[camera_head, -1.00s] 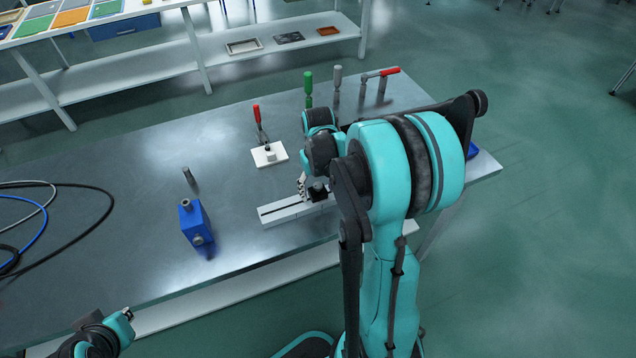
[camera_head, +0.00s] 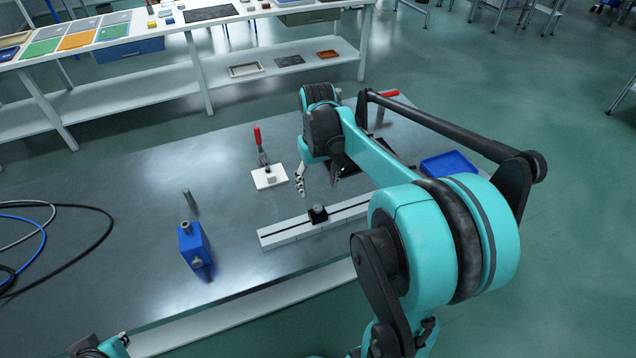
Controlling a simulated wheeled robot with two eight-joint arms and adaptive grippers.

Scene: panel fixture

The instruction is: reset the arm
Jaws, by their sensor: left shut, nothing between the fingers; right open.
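My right arm reaches over the table from the lower right. Its gripper (camera_head: 318,184) points down with its fingers apart, above the table behind the white rail (camera_head: 285,230). A black block (camera_head: 318,213) sits on the rail, apart from the fingers.
A red-handled clamp on a white base (camera_head: 270,178) stands left of my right gripper. A blue block (camera_head: 195,245) stands at the left, and a blue tray (camera_head: 448,164) lies at the right. Cables (camera_head: 105,228) lie at far left.

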